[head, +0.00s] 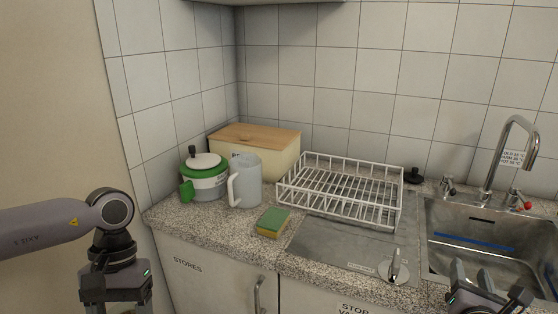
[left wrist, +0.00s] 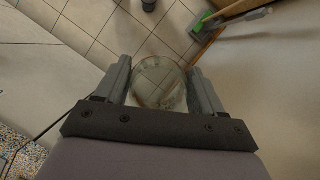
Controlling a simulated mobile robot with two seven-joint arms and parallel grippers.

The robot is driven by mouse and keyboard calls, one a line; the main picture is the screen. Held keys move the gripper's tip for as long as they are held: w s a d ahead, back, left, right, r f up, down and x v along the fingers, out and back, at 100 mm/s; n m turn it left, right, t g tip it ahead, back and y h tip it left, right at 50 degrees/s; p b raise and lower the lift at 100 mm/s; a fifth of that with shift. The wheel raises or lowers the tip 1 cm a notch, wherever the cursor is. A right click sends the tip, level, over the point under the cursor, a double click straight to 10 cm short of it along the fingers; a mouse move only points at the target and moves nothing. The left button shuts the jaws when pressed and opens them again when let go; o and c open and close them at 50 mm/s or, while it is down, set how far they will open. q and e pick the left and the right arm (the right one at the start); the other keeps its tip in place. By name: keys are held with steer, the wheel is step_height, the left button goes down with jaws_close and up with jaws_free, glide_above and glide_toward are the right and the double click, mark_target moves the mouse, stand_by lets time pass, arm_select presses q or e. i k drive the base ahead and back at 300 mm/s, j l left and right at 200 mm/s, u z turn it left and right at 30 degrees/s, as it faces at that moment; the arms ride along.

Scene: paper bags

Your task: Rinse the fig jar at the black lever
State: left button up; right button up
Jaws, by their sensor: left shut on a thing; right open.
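My left gripper (left wrist: 160,90) is shut on a clear glass jar (left wrist: 160,72), whose round outline shows between its fingers with pale smears inside; no label shows. In the head view my left gripper (head: 116,304) hangs in front of the cupboards at the left, its fingertips and the jar cut off by the lower edge. My right gripper (head: 489,292) is open and empty at the sink's front edge. The steel sink (head: 432,225) has a curved spout (head: 518,122), a left tap handle (head: 447,184) that looks dark, and a right one with red (head: 522,201).
A white dish rack (head: 340,205) stands on the drainboard. A sponge (head: 272,222), a measuring jug (head: 246,182), a green-and-white pot (head: 204,180) and a wooden-lidded bin (head: 270,145) stand left of it.

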mark_target(448, 178)
steer(key=i+l, duration=0.6)
steer(key=i, duration=0.15)
